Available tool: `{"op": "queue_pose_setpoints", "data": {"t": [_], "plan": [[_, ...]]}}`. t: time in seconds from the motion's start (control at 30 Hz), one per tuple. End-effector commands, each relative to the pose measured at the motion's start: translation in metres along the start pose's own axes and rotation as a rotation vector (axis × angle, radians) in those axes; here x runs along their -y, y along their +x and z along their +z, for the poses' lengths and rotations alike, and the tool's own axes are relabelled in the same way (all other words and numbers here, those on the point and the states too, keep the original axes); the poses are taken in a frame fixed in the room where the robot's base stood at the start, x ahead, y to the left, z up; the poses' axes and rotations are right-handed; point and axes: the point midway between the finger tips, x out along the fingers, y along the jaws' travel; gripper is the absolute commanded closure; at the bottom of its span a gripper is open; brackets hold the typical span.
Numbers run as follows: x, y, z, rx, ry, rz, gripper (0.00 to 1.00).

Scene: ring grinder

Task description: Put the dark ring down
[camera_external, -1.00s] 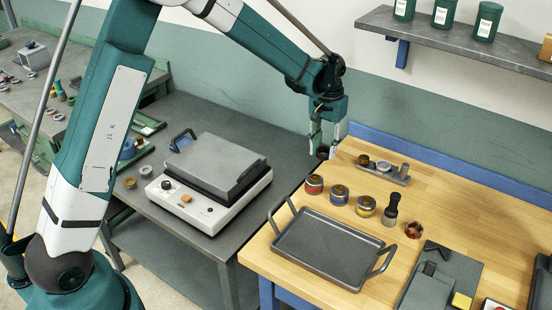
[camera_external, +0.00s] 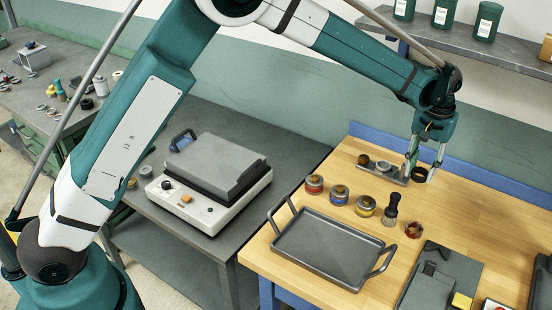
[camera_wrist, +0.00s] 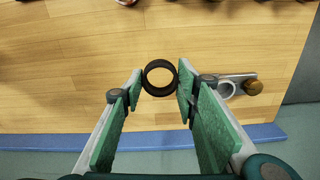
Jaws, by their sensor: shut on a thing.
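The dark ring (camera_wrist: 160,77) is black, round and open in the middle. My gripper (camera_wrist: 161,84) is shut on it, with one green-padded finger on each side. In the external view the dark ring (camera_external: 420,175) shows between the fingertips of my gripper (camera_external: 423,166), over the back of the wooden table (camera_external: 480,205). I cannot tell how far it is above the wood. A grey metal holder (camera_external: 397,180) is just left of it, partly hidden by a finger. In the wrist view the holder, with a silver ring (camera_wrist: 227,90) and a brownish piece (camera_wrist: 254,87), is to the right.
Several small jars (camera_external: 339,195), a brush (camera_external: 391,212) and a brown-red ring-shaped item (camera_external: 414,230) stand in front. A grey tray (camera_external: 325,250) lies at the table's front left. A blue rail (camera_external: 480,183) edges the back. Bare wood lies to the right.

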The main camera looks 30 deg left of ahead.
Motion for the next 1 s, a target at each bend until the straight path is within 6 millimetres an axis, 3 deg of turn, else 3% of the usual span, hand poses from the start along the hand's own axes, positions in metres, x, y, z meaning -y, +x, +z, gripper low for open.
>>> {"op": "queue_pose_setpoints", "data": {"t": [0.1, 0.3, 0.77, 1.0], "plan": [[-0.026, -0.005, 0.004, 0.000, 0.005, 0.000, 0.83], [-0.044, -0.008, 0.007, 0.000, 0.008, 0.000, 0.83], [-0.046, -0.005, 0.007, 0.000, 0.007, 0.000, 0.83], [-0.046, 0.021, 0.007, 0.000, 0.007, 0.000, 0.83]]}}
